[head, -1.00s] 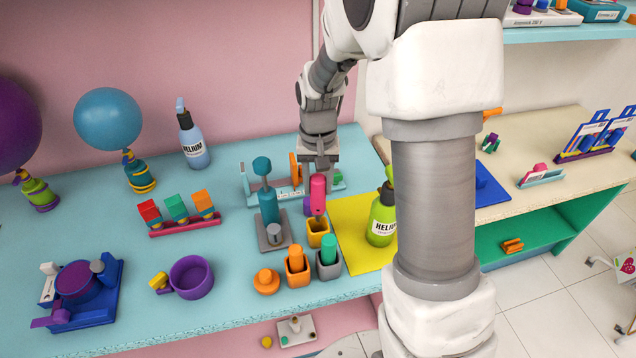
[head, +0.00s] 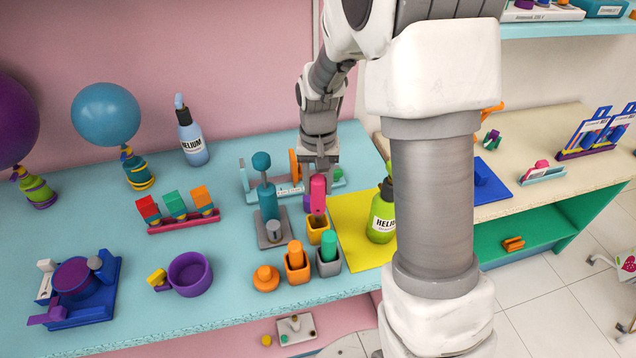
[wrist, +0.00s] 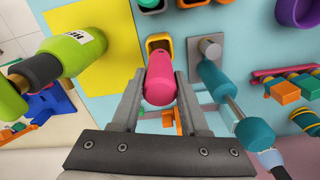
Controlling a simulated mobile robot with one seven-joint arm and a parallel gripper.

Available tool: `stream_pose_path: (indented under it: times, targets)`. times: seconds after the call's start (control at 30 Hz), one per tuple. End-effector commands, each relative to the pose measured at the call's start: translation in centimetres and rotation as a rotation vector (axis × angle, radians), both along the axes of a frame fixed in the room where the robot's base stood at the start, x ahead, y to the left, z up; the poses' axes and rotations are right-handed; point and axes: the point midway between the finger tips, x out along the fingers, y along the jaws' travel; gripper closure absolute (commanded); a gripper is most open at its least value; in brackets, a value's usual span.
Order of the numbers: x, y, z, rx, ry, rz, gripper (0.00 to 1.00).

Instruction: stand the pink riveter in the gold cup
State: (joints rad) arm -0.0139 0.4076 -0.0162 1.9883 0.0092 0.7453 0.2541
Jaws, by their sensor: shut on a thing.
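The pink riveter (head: 317,195) is upright between the fingers of my gripper (head: 318,176), which is shut on it. In the wrist view the riveter (wrist: 160,82) shows its rounded pink end between the two grey fingers (wrist: 160,74). The gold cup (head: 316,238) stands on the table directly below the riveter. In the wrist view the cup's rim (wrist: 150,38) shows just beyond the riveter. The riveter's lower end overlaps the cup's opening in both views. I cannot tell whether its tip is inside or just above.
An orange cup (head: 297,275) and a grey cup (head: 329,268) holding similar tools stand in front of the gold cup. A teal press (head: 268,205) stands close on the left. A green helium bottle (head: 382,218) on a yellow mat (head: 352,236) is close on the right.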

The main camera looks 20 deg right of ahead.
Motion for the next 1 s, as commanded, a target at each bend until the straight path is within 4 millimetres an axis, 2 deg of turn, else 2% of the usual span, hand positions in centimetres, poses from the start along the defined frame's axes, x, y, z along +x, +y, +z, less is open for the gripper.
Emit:
stream_pose_path:
  times: [0.47, 1.0]
  targets:
    - [0.1, 0.0, 0.0, 0.000, -0.001, 0.000, 1.00]
    - [0.0, 0.0, -1.5, 0.000, -0.001, 0.000, 1.00]
